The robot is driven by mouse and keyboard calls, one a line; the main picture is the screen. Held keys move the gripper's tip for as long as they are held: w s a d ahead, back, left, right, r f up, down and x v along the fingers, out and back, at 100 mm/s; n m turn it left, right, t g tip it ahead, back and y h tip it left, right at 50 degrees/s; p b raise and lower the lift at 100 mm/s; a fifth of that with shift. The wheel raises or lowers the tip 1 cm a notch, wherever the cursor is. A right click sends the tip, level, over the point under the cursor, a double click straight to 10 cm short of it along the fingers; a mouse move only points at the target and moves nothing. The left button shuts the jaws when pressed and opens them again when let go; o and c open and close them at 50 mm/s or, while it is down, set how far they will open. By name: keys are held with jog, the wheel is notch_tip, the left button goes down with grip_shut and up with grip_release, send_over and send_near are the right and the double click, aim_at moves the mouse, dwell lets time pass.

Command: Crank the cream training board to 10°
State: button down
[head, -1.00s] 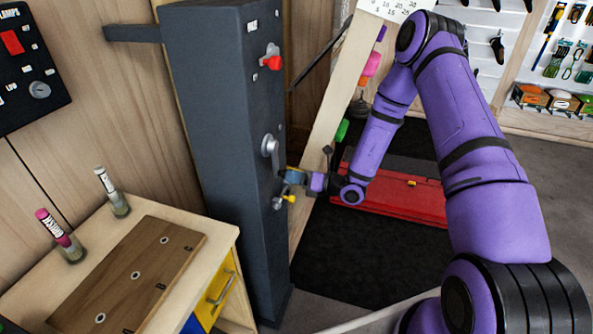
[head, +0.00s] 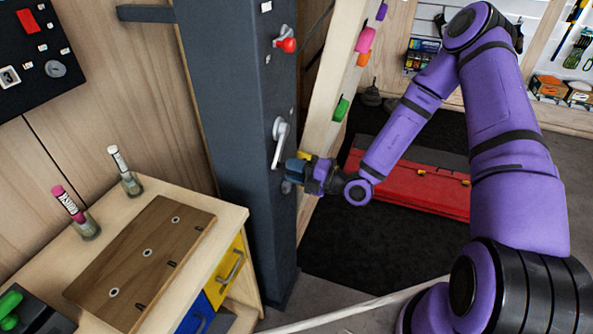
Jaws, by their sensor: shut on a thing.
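The cream training board (head: 322,112) leans at a tilt behind the dark grey column, with coloured holds on its face. A small crank hub (head: 287,187) is low on the column's front, mostly hidden by my gripper (head: 293,172). My gripper reaches it from the right and is shut on the crank's yellow knob (head: 303,156); only a bit of yellow shows above the fingers. A grey lever (head: 281,140) hangs downward just above the gripper. No angle reading can be made out.
The dark grey column (head: 232,110) carries a red knob (head: 287,45) higher up. A cabinet (head: 225,225) with a wooden plate and two markers stands at left. A red case (head: 420,188) lies on the black mat behind my arm.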

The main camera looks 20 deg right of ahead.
jog(key=shift+s+a+r+m, duration=0.15)
jog(key=shift+r+m, duration=0.25)
jog(key=shift+s+a+r, duration=0.1)
jog(key=shift+r, duration=0.35)
jog(key=c, duration=0.8)
grip_release()
jog(key=v, duration=1)
jog(key=shift+s+d, duration=0.25)
jog(key=shift+s, duration=0.05)
